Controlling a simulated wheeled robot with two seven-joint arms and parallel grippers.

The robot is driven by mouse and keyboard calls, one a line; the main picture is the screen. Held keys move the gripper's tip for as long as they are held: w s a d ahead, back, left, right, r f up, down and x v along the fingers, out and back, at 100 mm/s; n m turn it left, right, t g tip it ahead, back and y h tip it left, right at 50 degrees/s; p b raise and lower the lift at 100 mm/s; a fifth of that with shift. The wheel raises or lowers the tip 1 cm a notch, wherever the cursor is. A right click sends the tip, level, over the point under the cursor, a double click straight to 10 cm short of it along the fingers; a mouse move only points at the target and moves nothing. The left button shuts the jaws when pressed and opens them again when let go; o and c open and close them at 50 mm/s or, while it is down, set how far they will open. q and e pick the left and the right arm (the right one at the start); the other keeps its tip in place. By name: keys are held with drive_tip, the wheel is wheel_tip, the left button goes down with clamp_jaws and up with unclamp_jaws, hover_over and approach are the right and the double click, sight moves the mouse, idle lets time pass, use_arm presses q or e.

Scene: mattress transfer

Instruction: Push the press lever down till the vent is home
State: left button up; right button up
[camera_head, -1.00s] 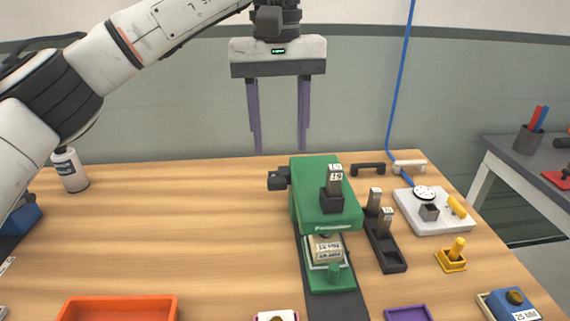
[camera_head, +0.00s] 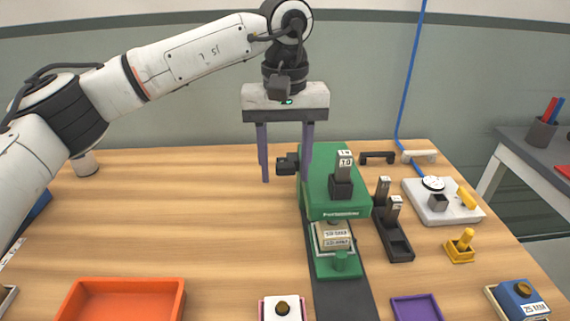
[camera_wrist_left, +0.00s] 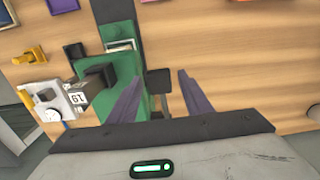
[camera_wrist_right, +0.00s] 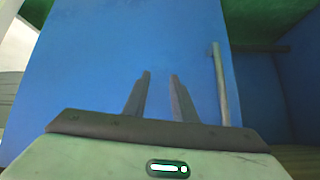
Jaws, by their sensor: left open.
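The green press (camera_head: 330,185) stands right of the table's middle, with a black press lever (camera_head: 287,165) sticking out from its left side. A pale labelled block (camera_head: 333,237), perhaps the vent, sits in the press's front opening; how deep it is seated is not clear. My left gripper (camera_head: 285,178) points down, open, its fingers on either side of the lever in the head view. In the left wrist view the lever (camera_wrist_left: 158,82) shows between the fingertips; contact is not clear. My right gripper (camera_wrist_right: 160,75) is open and empty before a blue panel (camera_wrist_right: 110,45), outside the head view.
A black holder (camera_head: 397,245) with upright labelled blocks stands right of the press. A white gauge plate (camera_head: 440,212) and a yellow piece (camera_head: 461,246) are farther right. An orange tray (camera_head: 122,300) lies front left.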

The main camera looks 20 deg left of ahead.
use_arm(q)
drive_tip(key=shift+c, duration=0.2)
clamp_jaws()
use_arm(e)
drive_tip(key=shift+s+f, duration=0.1)
drive_tip(key=shift+f, duration=0.15)
use_arm(q)
drive_tip(key=shift+f, duration=0.1)
use_arm(e)
drive_tip(key=shift+f, duration=0.1)
